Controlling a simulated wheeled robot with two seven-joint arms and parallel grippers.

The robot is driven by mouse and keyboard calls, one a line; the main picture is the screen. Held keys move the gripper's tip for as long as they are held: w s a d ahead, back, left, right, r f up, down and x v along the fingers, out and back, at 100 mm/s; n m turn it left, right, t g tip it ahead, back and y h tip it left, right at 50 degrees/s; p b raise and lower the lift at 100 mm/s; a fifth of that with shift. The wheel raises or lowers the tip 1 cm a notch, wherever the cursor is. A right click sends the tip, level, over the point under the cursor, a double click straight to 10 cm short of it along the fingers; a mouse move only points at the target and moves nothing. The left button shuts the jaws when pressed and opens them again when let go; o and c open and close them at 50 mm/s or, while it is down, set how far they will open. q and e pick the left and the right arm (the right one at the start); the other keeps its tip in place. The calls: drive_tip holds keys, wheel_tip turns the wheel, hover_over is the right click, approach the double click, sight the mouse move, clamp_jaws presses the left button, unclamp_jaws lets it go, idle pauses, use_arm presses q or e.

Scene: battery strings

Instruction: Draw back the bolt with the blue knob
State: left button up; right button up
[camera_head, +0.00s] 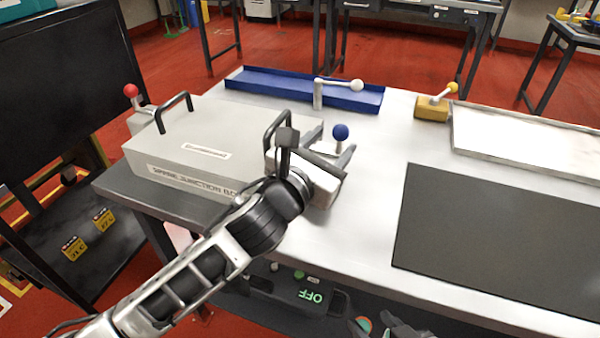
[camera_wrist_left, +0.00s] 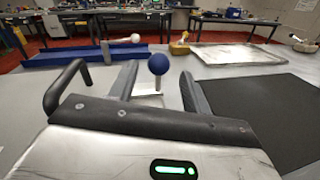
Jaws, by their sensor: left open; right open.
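The blue knob (camera_head: 340,132) stands on a short pale stem at the right side of the grey junction box (camera_head: 190,150). My left gripper (camera_head: 336,148) is open at the knob. In the left wrist view the blue knob (camera_wrist_left: 158,64) shows between the two fingers of my left gripper (camera_wrist_left: 158,70), with a gap on each side. The bolt under the knob is mostly hidden by my gripper. My right gripper (camera_head: 392,328) is open at the bottom edge, only partly in view and away from the box.
The box has two dark handles, and a red knob (camera_head: 131,91) at its left. Behind stand a blue tray (camera_head: 260,84) and a white-knobbed lever (camera_head: 340,86). A yellow-knobbed block (camera_head: 432,107), a metal tray (camera_head: 520,135) and a dark mat (camera_head: 500,235) lie right. White table between is clear.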

use_arm(q)
drive_tip(key=v, duration=1.1)
drive_tip(key=shift+s, duration=0.15)
use_arm(e)
drive_tip(key=shift+w+r, duration=0.1)
drive_tip(key=shift+w, duration=0.05)
use_arm(q)
drive_tip(key=shift+a, duration=0.2)
